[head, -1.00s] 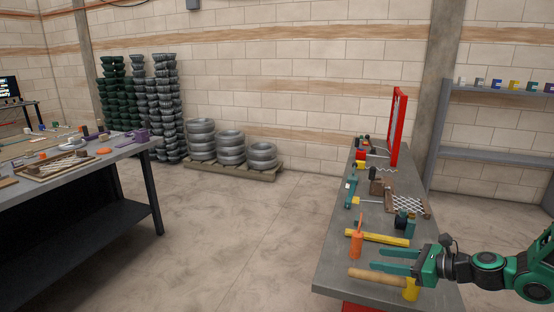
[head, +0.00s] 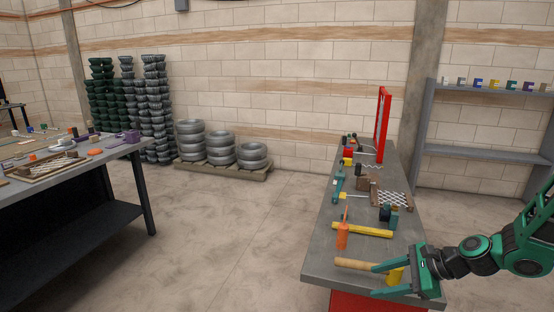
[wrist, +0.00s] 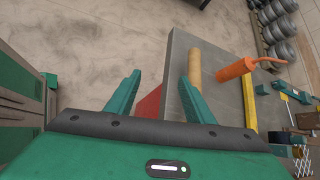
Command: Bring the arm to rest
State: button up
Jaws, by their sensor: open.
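My gripper (head: 392,280) is open, its two green fingers apart and pointing left over the near end of the grey workbench (head: 318,262) in the head view. A wooden rolling-pin-like rod (head: 352,264) lies by the upper fingertip, and a yellow cylinder (head: 396,274) shows between the fingers. In the wrist view both fingers of my gripper (wrist: 158,86) are spread with nothing held. The wooden rod (wrist: 195,66) lies just beyond the right finger there. Whether the fingers touch anything is unclear.
An orange bottle (head: 342,236), a yellow bar (head: 362,230) and a chainlink piece (head: 394,199) lie along the bench. A red frame (head: 383,125) stands at its far end. Another table (head: 110,152) is at left. The floor between (head: 215,235) is clear.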

jog(key=s+d+r+n+g+h, duration=0.1)
jog(key=s+d+r+n, duration=0.3)
jog(key=s, duration=0.5)
jog(key=s+d+r+n+g+h, duration=0.2)
jog(key=s+d+r+n+h, duration=0.2)
jog(key=s, duration=0.6)
jog(key=s+d+r+n+g+h, duration=0.2)
jog(key=s+r+n, duration=0.3)
jog(key=s, duration=0.4)
jog(key=shift+s+d+r+h, duration=0.25)
jog(key=shift+d+r+h, duration=0.2)
jog(key=shift+d, duration=0.45)
jog(key=shift+w+f, duration=0.3)
jog(key=shift+w, duration=0.35)
